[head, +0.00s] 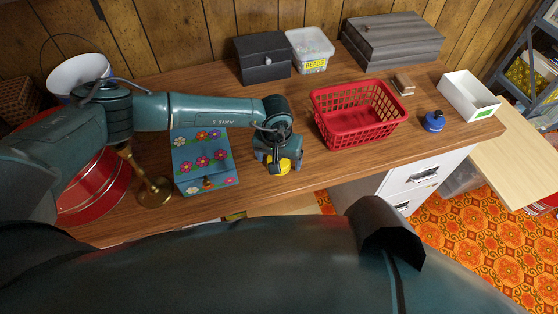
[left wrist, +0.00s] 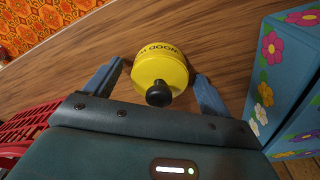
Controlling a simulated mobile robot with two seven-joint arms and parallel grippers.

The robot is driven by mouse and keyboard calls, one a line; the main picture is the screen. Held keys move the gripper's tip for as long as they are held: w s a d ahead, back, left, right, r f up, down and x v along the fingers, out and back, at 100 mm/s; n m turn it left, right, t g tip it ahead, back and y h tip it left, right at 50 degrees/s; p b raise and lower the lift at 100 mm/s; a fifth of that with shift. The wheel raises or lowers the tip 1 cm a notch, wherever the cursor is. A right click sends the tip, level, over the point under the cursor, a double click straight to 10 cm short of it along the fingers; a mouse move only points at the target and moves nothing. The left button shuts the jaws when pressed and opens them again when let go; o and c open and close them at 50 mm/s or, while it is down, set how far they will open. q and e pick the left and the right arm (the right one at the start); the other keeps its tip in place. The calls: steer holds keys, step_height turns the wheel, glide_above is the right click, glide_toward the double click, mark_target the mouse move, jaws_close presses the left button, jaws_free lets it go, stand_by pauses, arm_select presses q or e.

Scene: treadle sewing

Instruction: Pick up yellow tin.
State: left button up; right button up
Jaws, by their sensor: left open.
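The yellow tin (left wrist: 160,72) is round, with dark lettering on its side and a black knob on top. In the left wrist view it stands on the wooden desk between the two fingers of my left gripper (left wrist: 158,88). The fingers are open on either side of it, the right one very near or touching; I cannot tell which. In the head view the tin (head: 281,166) shows partly under my left gripper (head: 277,167), near the desk's front edge. My right gripper is not in view.
A red basket (head: 357,139) stands right of my left gripper, a blue flowered box (head: 203,160) left of it. A brass candlestick (head: 154,192), blue tin (head: 434,121) and white tray (head: 484,114) are also on the desk (head: 240,112). A black box (head: 263,72) stands behind.

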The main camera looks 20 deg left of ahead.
arm_select(q)
steer(key=c, duration=1.1)
steer(key=shift+r, duration=0.1)
